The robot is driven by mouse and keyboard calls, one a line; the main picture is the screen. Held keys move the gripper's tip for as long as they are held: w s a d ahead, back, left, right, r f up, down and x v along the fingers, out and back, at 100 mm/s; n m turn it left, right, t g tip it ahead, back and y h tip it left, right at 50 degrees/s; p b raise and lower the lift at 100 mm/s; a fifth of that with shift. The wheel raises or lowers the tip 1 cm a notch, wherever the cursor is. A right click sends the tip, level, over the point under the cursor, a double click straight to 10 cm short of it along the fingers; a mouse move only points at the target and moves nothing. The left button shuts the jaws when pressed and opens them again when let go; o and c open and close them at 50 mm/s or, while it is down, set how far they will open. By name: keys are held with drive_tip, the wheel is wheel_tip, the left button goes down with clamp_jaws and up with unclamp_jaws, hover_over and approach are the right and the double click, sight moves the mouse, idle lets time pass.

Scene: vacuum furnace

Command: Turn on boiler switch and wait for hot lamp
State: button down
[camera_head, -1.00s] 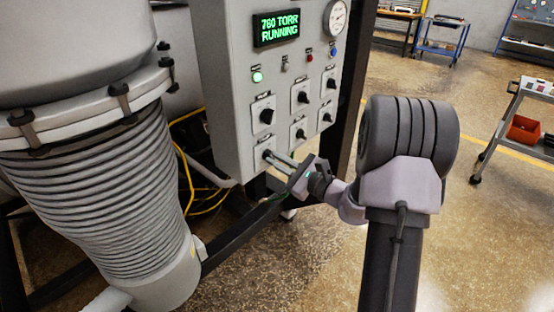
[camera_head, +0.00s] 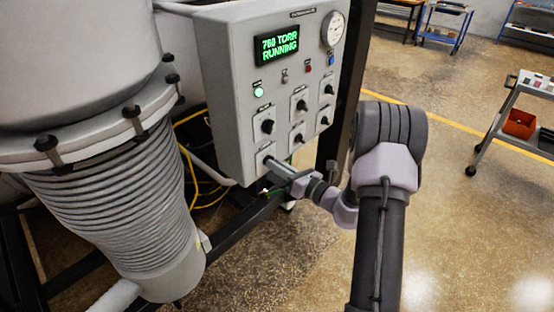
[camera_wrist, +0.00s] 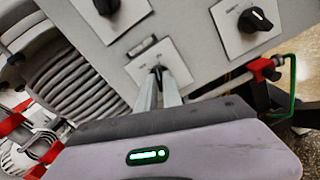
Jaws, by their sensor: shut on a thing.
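The grey control panel (camera_head: 225,100) has several black rotary switches on white plates. My gripper (camera_head: 268,163) reaches the bottom-left switch plate (camera_head: 262,153), and its fingers hide most of that knob. In the wrist view my gripper (camera_wrist: 158,78) is shut on the small dark switch knob (camera_wrist: 157,71), one finger on each side. I cannot read the switch labels. On the lamp row, a green lamp (camera_head: 259,92) is lit. A grey lamp (camera_head: 285,76), a red lamp (camera_head: 308,69) and a blue lamp (camera_head: 331,61) look unlit; their labels are too small to read.
A green display (camera_head: 277,44) reads about 760 TORR RUNNING, its last digits blurred. A dial gauge (camera_head: 332,29) sits at top right. A ribbed bellows (camera_head: 115,205) stands left. Dark frame bars (camera_head: 245,227) run below the panel. Floor on the right is open, with a cart (camera_head: 510,110).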

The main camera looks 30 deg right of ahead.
drive_tip(key=shift+m+p, duration=0.65)
drive_tip(key=shift+m, duration=0.25)
drive_tip(key=c, duration=1.5)
unclamp_jaws()
drive_tip(key=p+v, duration=0.2)
drive_tip(key=v, duration=1.5)
drive_tip(key=shift+s, duration=0.2)
